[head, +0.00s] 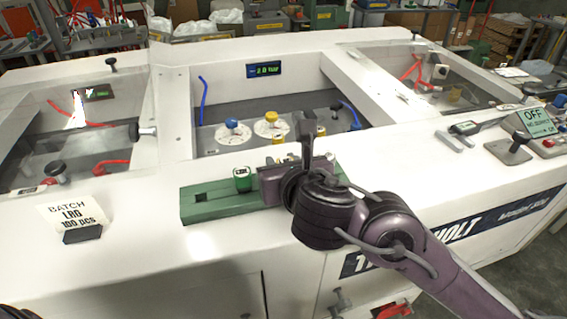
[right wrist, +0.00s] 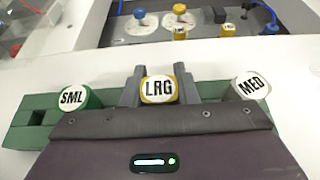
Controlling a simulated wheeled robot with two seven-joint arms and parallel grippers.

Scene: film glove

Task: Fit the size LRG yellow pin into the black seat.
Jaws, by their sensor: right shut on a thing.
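The yellow LRG pin (right wrist: 159,89) has a white lettered top and stands at the green rack. My right gripper (right wrist: 160,87) has one grey finger on each side of it and is shut on it. In the head view my right gripper (head: 276,180) is low over the green rack (head: 203,207), and its own wrist hides most of the pin. I cannot make out the black seat for certain in either view. My left gripper is not in view.
A green SML pin (right wrist: 73,98) and a MED pin (right wrist: 250,87) stand on either side of the held pin. Behind the rack is a recessed bay with two white dials and yellow labelled pieces (right wrist: 180,33). A BATCH LRG card (head: 70,215) stands at left.

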